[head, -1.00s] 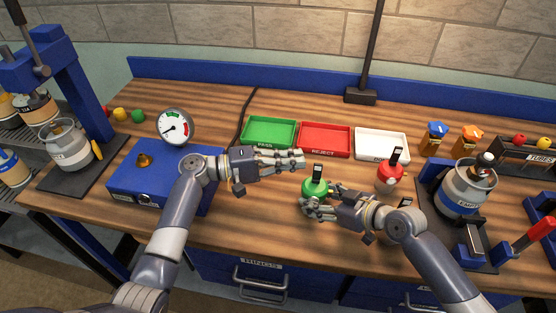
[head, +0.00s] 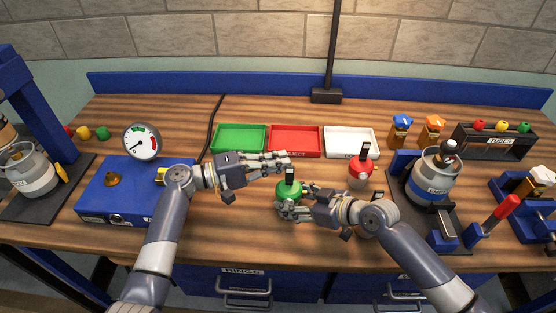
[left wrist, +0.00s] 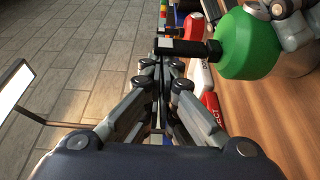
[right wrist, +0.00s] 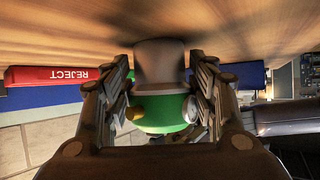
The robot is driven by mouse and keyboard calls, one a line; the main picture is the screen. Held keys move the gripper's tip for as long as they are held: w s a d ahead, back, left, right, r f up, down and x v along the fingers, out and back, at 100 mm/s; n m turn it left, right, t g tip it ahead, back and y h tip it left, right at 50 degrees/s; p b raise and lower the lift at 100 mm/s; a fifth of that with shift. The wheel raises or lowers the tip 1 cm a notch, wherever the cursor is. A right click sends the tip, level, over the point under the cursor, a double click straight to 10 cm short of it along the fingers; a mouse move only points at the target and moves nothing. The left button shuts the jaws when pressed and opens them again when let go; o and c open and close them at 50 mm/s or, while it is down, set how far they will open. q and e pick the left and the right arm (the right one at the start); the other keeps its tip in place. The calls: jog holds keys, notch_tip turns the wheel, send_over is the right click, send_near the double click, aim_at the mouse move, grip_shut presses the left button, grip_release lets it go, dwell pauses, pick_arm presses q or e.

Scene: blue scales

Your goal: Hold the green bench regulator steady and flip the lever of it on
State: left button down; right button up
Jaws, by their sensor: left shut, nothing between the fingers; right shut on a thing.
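The green bench regulator (head: 289,189) stands on the wooden bench, with a dark upright lever (head: 291,173) on top. My right gripper (head: 290,207) is shut around its lower body from the right; the right wrist view shows the green body (right wrist: 160,114) between both fingers. My left gripper (head: 287,160) is shut and empty, just above and behind the lever in the head view. In the left wrist view the closed fingertips (left wrist: 163,62) are close to the lever (left wrist: 188,48) beside the green body (left wrist: 249,44). I cannot tell whether they touch it.
A red regulator (head: 361,172) stands to the right. Green (head: 239,138), red (head: 296,141) and white (head: 350,142) trays lie behind. A blue box (head: 120,190) with a gauge (head: 141,142) is at left. A canister (head: 433,175) on a stand is at right.

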pick_arm(q)
jog(key=shift+s+r, duration=0.1)
jog(key=shift+s, duration=0.15)
pick_arm(e)
jog(key=shift+f, duration=0.1)
pick_arm(q)
jog(key=shift+s+r, duration=0.1)
jog(key=shift+s, duration=1.2)
jog(key=shift+s+f, duration=0.25)
jog(key=shift+s, duration=0.3)
jog(key=shift+s+f, duration=0.2)
jog(key=shift+s, duration=0.3)
jog(key=shift+a, duration=0.1)
jog(key=v, duration=1.1)
jog(key=shift+s+a, duration=0.15)
jog(key=shift+a, duration=0.25)
pick_arm(e)
jog(key=o, duration=0.9)
